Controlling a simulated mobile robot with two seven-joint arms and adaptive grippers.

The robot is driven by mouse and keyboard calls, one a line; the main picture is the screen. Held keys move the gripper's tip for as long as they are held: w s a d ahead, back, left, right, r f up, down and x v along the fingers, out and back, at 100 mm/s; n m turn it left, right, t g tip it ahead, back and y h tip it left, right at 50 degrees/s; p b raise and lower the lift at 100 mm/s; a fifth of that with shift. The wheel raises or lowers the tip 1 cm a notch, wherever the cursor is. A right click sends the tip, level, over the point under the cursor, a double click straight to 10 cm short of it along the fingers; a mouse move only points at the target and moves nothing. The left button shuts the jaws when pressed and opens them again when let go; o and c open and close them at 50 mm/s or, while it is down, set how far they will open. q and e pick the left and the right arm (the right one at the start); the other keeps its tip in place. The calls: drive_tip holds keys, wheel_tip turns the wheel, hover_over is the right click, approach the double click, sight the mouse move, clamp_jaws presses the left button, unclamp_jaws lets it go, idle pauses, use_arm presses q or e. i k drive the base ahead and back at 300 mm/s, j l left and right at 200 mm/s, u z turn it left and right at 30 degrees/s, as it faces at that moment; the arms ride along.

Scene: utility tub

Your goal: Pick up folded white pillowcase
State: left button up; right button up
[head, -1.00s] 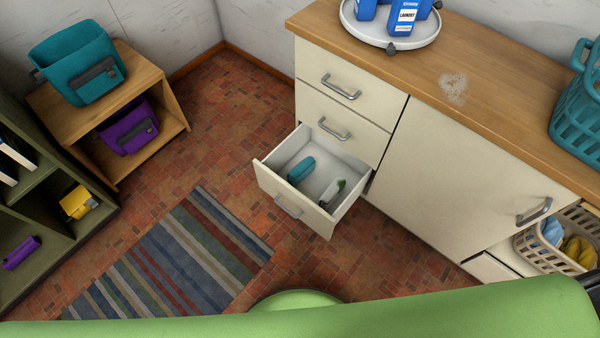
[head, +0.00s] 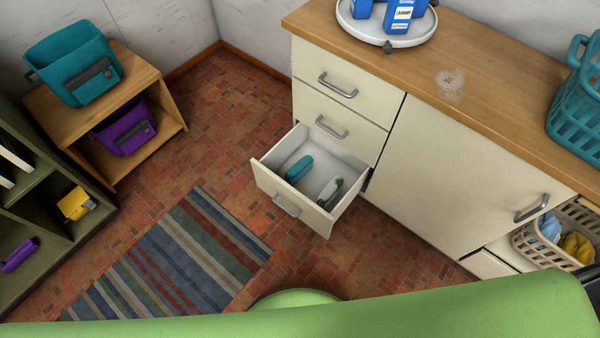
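I see no folded white pillowcase in the head view. An open drawer (head: 284,202) in the cream cabinet holds a teal item (head: 299,168) and a white-and-green item (head: 329,190), neither of which looks like folded cloth. A beige laundry basket (head: 546,257) at the right edge holds blue cloth (head: 549,228) and yellow cloth (head: 577,246). Neither of my grippers shows in this view.
A wooden counter (head: 502,113) carries a round white tray (head: 370,37) with blue detergent packs and a teal basket (head: 577,118). A wooden shelf (head: 160,118) and a dark green shelf (head: 55,238) stand left. A striped rug (head: 170,262) lies on the open brick floor.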

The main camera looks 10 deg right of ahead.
sight(330, 191)
drive_tip(key=k+l+u, duration=0.75)
drive_tip(key=k+l, duration=0.05)
drive_tip(key=l, duration=0.05)
